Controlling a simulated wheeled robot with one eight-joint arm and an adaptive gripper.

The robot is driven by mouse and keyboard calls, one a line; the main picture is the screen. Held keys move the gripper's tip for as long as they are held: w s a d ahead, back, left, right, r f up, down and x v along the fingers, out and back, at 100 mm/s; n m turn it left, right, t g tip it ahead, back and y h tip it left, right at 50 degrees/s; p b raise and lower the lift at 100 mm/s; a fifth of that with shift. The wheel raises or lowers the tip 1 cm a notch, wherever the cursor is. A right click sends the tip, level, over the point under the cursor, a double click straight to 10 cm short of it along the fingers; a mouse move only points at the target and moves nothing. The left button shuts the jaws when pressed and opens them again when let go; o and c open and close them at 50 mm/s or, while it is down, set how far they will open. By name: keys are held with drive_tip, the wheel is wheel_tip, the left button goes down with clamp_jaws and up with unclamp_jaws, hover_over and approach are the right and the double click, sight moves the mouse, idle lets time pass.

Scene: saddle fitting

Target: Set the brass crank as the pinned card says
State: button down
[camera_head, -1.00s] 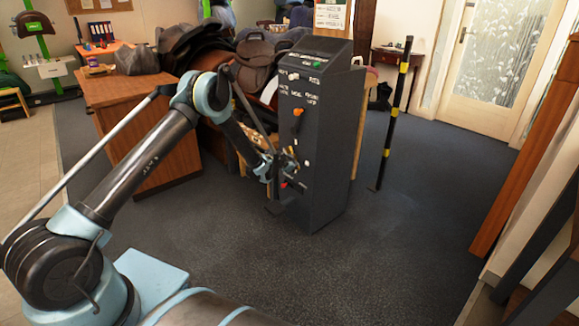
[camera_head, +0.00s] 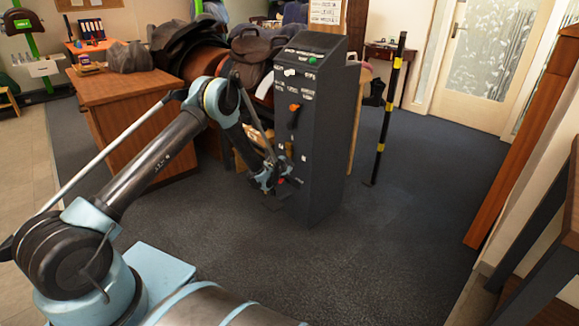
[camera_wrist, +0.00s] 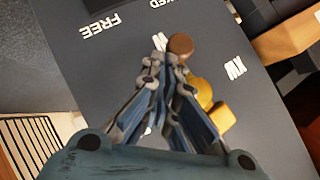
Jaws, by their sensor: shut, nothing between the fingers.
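The brass crank (camera_wrist: 205,95) is on the front of the dark control cabinet (camera_head: 325,150). In the wrist view a brown round knob (camera_wrist: 180,45) shows beside my fingertips, near the yellow brass parts. In the head view the brass part (camera_head: 289,148) is small, just above my gripper (camera_head: 277,180). My gripper is shut and empty; in the wrist view its fingertips (camera_wrist: 166,60) are close to the knob, and I cannot tell whether they touch it. A card (camera_head: 326,10) is on the board behind the cabinet; its writing is too small to read.
An orange-topped lever (camera_head: 294,112) sits higher on the cabinet, below a green button (camera_head: 312,60). A wooden desk (camera_head: 130,100) stands left, with saddles (camera_head: 185,45) behind. A black and yellow post (camera_head: 388,110) stands right. The carpet in front is clear.

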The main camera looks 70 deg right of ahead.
drive_tip(key=shift+w+f, duration=0.1)
drive_tip(key=shift+f, duration=0.05)
idle(0.6)
drive_tip(key=s+a+r, duration=0.2)
drive_tip(key=a, duration=0.3)
drive_tip(key=s+a+r, duration=0.2)
drive_tip(key=s+a, duration=0.1)
drive_tip(key=a, duration=0.2)
drive_tip(key=shift+s+a+r, duration=0.35)
drive_tip(key=shift+a, duration=0.05)
drive_tip(key=shift+w, duration=0.1)
